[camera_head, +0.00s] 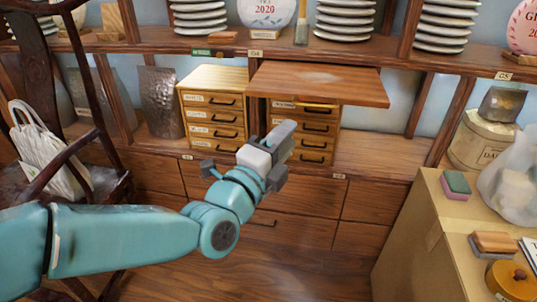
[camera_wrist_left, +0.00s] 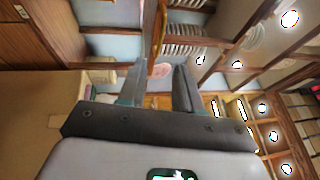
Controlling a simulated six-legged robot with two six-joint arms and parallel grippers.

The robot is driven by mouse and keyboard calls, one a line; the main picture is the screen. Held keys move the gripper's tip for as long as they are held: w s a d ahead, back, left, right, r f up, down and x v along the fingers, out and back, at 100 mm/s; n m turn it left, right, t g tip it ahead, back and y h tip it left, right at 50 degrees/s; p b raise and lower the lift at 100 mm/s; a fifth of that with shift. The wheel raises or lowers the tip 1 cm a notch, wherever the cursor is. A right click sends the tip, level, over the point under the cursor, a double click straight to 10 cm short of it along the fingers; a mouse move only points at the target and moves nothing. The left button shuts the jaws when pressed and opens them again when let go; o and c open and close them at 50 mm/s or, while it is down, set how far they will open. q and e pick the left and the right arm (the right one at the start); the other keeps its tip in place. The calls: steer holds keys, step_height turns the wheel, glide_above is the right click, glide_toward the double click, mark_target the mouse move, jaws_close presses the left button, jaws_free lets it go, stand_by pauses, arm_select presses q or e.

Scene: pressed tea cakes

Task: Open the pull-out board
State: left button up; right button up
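The pull-out board (camera_head: 320,82) is a flat brown wooden panel. It sticks out from under the shelf, above the right small drawer cabinet (camera_head: 311,142). A thin gold handle (camera_head: 318,104) shows under its front edge. My left gripper (camera_head: 284,146) is below and in front of the board, near that cabinet's drawers, and holds nothing that I can see. In the left wrist view the two fingers (camera_wrist_left: 168,88) stand apart with a gap between them. A thin gold-brown strip (camera_wrist_left: 156,40) shows beyond the fingertips; I cannot tell what it is. My right gripper is not in view.
A second small drawer cabinet (camera_head: 214,108) stands left of the board. Plate stacks (camera_head: 345,18) fill the shelf above. A chair (camera_head: 75,150) with a white bag is at left. A cardboard box (camera_head: 425,235) stands at right. The shelf bay right of the board is bare.

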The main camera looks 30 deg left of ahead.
arm_select(q)
steer(key=v, duration=0.5)
steer(key=shift+s+f, duration=0.1)
steer(key=shift+s, duration=0.3)
steer(key=shift+a, duration=0.1)
